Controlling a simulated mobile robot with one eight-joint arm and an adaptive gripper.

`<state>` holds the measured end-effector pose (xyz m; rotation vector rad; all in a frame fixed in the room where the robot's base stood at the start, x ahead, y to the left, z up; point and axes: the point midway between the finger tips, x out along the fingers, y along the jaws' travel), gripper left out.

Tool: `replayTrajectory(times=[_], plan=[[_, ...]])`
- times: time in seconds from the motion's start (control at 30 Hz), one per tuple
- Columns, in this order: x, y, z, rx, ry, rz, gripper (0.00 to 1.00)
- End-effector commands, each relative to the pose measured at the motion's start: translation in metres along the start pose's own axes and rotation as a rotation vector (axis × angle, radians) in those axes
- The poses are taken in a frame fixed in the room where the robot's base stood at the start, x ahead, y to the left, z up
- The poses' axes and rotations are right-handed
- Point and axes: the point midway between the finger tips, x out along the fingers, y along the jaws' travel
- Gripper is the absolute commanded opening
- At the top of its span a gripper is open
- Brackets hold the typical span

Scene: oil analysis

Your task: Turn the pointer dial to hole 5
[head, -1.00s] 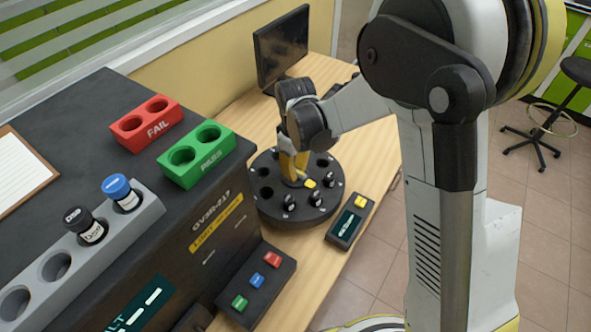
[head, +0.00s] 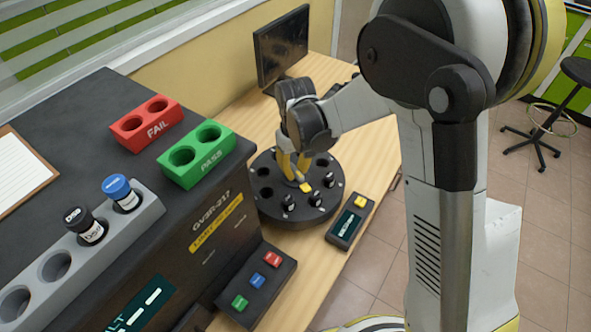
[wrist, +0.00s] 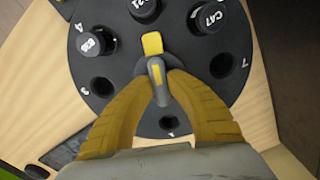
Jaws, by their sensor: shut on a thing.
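The round black pointer dial (head: 268,208) stands on the wooden bench; it fills much of the wrist view (wrist: 128,65). My gripper (head: 298,177) reaches down over its centre. In the wrist view my yellow fingers (wrist: 159,80) are shut on the grey pointer knob (wrist: 157,72). The pointer's yellow tip (wrist: 152,44) points up the picture, roughly toward the black-capped vial (wrist: 144,8) at the top edge. That vial's hole number is not visible. Other vials sit to its left (wrist: 93,41) by number 4 and right (wrist: 206,16). Holes near 3 and 7 look empty.
A small box with a screen and yellow button (head: 349,222) stands right of the dial. The black analyser (head: 215,205) with a green PASS block (head: 197,172) and red FAIL block (head: 128,131) is left. A monitor (head: 281,45) stands behind.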

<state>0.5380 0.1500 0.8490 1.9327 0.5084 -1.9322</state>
Motion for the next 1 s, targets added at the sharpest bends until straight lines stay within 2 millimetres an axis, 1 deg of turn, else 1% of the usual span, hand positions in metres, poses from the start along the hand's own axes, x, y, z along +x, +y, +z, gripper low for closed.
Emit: replayTrajectory(times=[0.13,0.17,0.2,0.23,0.5,0.57,0.63,0.77,0.9,1.0], plan=[[0.0,0.0,0.001,-0.001,-0.001,0.0,0.0],[0.0,0.0,0.001,-0.001,-0.001,0.0,0.28],[0.0,0.0,0.0,-0.001,-0.001,0.0,0.4],[0.0,0.0,0.0,-0.001,-0.001,0.0,0.41],[-0.001,0.0,0.0,-0.001,0.0,0.0,0.41],[-0.003,0.0,0.0,-0.001,0.0,0.0,0.41],[-0.01,0.0,0.0,-0.001,0.0,0.0,0.41],[-0.035,0.0,0.001,-0.001,0.0,0.0,0.41],[-0.068,0.0,0.001,-0.001,0.0,0.0,0.41],[-0.088,0.0,0.001,-0.001,0.0,0.0,0.41]])
